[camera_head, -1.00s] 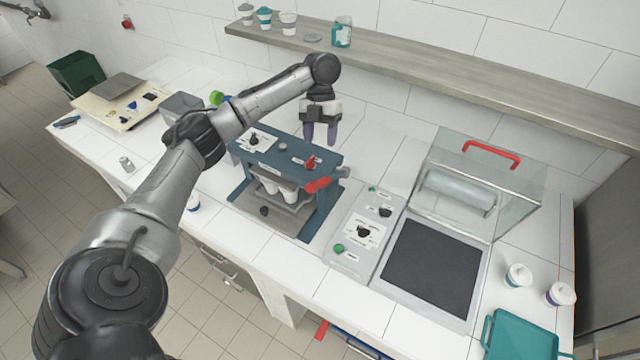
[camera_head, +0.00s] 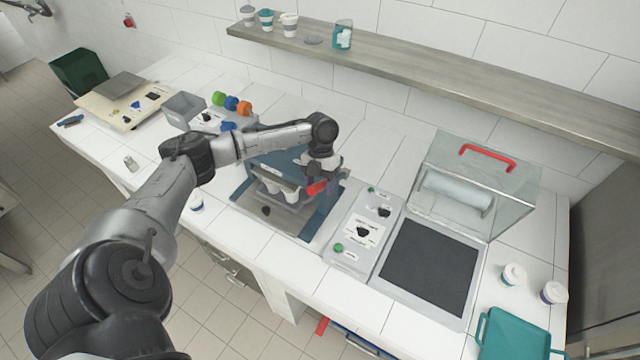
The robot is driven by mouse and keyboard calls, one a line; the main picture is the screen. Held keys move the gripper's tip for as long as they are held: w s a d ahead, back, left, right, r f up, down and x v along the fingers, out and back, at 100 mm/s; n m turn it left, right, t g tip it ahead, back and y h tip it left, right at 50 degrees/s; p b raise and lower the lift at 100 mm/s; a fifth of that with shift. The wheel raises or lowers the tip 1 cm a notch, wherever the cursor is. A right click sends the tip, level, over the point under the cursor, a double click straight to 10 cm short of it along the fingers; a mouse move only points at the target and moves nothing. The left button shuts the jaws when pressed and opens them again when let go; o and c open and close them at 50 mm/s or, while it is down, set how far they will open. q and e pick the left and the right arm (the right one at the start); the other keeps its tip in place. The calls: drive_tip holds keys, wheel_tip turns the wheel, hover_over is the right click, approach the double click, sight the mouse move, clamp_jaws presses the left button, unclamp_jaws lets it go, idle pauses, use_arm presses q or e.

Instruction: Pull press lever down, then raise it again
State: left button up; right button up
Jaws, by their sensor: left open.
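My left gripper (camera_head: 318,178) is open and pointing down at the lever handle. Its fingers overlap the handle in the picture; I cannot tell whether they touch it. My left arm covers part of the press's top. My right gripper does not show.
A machine with a clear lid (camera_head: 478,190) and black pad stands right of the press, beside a control panel (camera_head: 362,230). A teal tray (camera_head: 518,338) and lidded cups (camera_head: 513,275) are at the right. A shelf (camera_head: 430,72) runs along the wall behind.

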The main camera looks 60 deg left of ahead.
use_arm(q)
drive_tip(key=shift+s+d+f, duration=0.1)
drive_tip(key=shift+f, duration=0.2)
clamp_jaws()
idle(0.5)
